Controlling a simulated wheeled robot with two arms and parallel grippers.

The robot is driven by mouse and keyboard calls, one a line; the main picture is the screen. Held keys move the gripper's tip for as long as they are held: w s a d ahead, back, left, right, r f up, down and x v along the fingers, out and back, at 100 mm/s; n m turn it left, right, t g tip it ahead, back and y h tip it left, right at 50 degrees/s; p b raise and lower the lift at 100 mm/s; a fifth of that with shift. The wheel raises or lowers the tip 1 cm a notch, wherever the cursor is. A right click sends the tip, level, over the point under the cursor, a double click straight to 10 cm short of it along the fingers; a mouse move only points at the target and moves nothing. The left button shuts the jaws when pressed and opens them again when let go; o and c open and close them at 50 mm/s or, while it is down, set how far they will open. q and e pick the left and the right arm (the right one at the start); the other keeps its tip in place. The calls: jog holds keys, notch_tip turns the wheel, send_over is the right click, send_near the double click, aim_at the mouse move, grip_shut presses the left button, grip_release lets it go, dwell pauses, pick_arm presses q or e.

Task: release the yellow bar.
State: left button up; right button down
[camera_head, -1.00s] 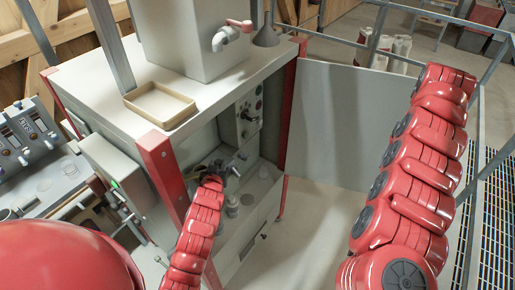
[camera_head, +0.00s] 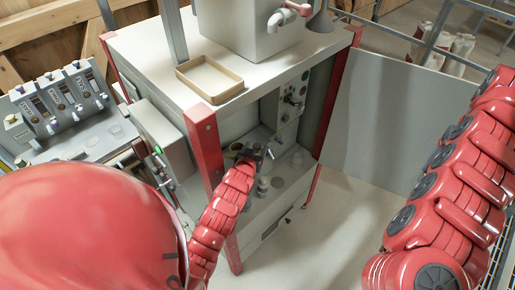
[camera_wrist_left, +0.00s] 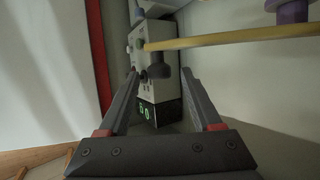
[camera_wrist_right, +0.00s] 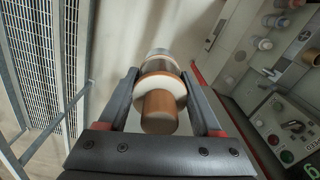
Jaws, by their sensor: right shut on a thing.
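The yellow bar (camera_wrist_left: 235,38) is a thin straight strip across the upper right of the left wrist view. Its left end lies just beyond my left gripper's fingertips; I cannot make it out in the head view. My left gripper (camera_wrist_left: 160,75) is open, with no bar between its fingers; it also shows in the head view (camera_head: 260,153), by the cabinet's recess. In the right wrist view my right gripper (camera_wrist_right: 158,75) is shut on a brown and white cylindrical piece (camera_wrist_right: 160,95). My right gripper is outside the head view.
A dark knob (camera_wrist_left: 158,72) and a pale control box stand beyond my left fingers. The white cabinet (camera_head: 150,45) has red corner posts and a beige tray (camera_head: 210,96) on top. A lever console (camera_head: 60,105) stands at left. Open floor (camera_head: 340,220) lies right of the cabinet.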

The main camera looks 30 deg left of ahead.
notch_tip(320, 180, down, 2)
jog(key=shift+f+b, duration=0.25)
jog(key=shift+b, duration=1)
notch_tip(320, 180, up, 4)
jog(key=p, duration=0.4)
jog(key=shift+s+r+p, duration=0.1)
jog(key=shift+r+p, duration=0.45)
jog(key=shift+r, duration=0.05)
pick_arm(q)
jog(key=v, duration=1.2)
pick_arm(e)
jog(key=shift+f, duration=0.1)
